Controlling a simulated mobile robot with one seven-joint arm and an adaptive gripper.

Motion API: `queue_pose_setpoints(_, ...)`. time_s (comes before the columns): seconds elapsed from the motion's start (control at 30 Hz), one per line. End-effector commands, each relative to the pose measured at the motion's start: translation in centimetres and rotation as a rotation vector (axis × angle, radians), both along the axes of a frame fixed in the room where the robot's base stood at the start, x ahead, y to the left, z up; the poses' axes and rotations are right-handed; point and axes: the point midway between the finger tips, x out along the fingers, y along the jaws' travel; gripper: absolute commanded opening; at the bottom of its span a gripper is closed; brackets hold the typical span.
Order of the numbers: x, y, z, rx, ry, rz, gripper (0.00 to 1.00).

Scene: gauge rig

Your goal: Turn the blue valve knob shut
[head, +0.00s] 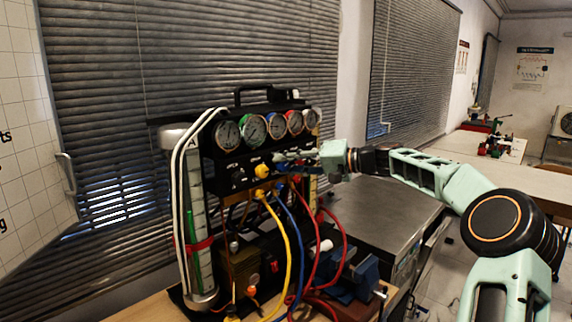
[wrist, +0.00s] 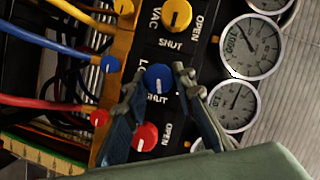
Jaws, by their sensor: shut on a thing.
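The blue valve knob (wrist: 158,79) is on the black front panel of the gauge rig, with the word "SHUT" printed beside it, in the wrist view. My gripper (wrist: 157,78) has its two fingertips on either side of the knob and is shut on it. In the head view my gripper (head: 285,157) reaches the rig's panel from the right, below the gauges. The knob is hidden behind the fingers there.
A yellow knob (wrist: 176,14) and a red knob (wrist: 145,137) sit on either side of the blue one. Yellow (head: 285,245), blue and red hoses hang from the rig's front. Several round gauges (head: 228,133) line its top. A metal-topped bench (head: 375,215) stands to the right.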

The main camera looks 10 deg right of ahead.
Motion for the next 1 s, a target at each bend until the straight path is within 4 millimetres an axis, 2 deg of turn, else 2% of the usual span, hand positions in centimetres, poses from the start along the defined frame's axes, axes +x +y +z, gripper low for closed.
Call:
queue_pose_setpoints(0.2, 0.07, -0.07, -0.14, 0.141, 0.100, -0.001, 0.00)
queue_pose_setpoints(0.5, 0.10, -0.13, -0.23, 0.260, 0.187, -0.003, 0.00)
queue_pose_setpoints(1.0, 0.09, -0.13, -0.20, 0.300, 0.216, -0.003, 0.00)
